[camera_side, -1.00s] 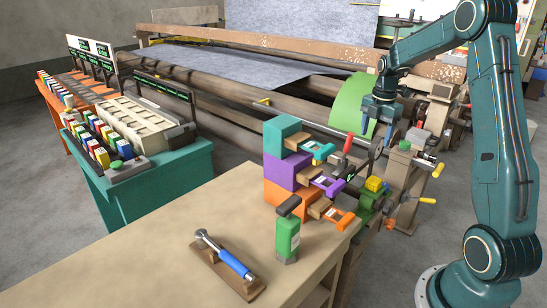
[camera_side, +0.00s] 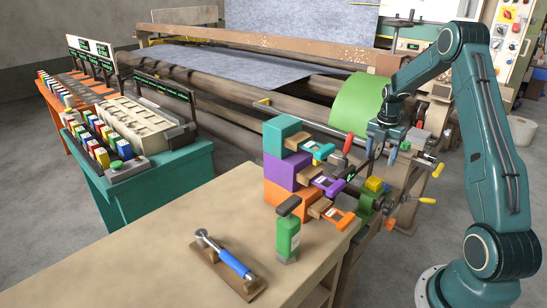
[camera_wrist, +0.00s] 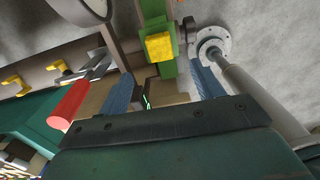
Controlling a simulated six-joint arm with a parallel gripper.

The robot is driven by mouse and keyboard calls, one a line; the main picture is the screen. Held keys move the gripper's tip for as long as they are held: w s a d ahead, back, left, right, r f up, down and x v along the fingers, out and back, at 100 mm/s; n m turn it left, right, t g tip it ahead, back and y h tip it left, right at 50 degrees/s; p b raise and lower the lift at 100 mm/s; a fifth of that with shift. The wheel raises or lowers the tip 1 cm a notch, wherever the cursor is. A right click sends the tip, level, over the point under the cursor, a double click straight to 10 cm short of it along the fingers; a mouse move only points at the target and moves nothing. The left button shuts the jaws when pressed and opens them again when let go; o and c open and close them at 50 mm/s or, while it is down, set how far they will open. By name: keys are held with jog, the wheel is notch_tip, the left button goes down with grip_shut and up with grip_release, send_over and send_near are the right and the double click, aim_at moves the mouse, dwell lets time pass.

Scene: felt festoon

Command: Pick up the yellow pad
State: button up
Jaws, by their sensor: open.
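The yellow pad (camera_side: 375,184) is a small block on a green clamp-like fixture (camera_side: 367,207) at the right end of the bench. In the wrist view the yellow pad (camera_wrist: 158,46) lies ahead of the fingers, against a green upright part. My gripper (camera_side: 381,152) is above the pad, apart from it, and points downward. In the wrist view my gripper (camera_wrist: 162,82) has its two blue fingers spread wide, with nothing held between them. The pad's underside is hidden.
A red-handled tool (camera_side: 347,144) stands close left of my gripper; its red handle (camera_wrist: 70,105) is near the left finger. Stacked teal, purple and orange blocks (camera_side: 287,170) with clamps lie left. A green bottle-like object (camera_side: 287,235) and a blue-handled tool (camera_side: 235,263) are on the bench.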

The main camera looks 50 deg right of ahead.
send_over(375, 179)
jog(key=shift+a+f, duration=0.1)
jog(key=shift+f, duration=2.1)
jog(key=shift+f, duration=0.1)
jog(key=shift+f, duration=2.45)
jog(key=c, duration=1)
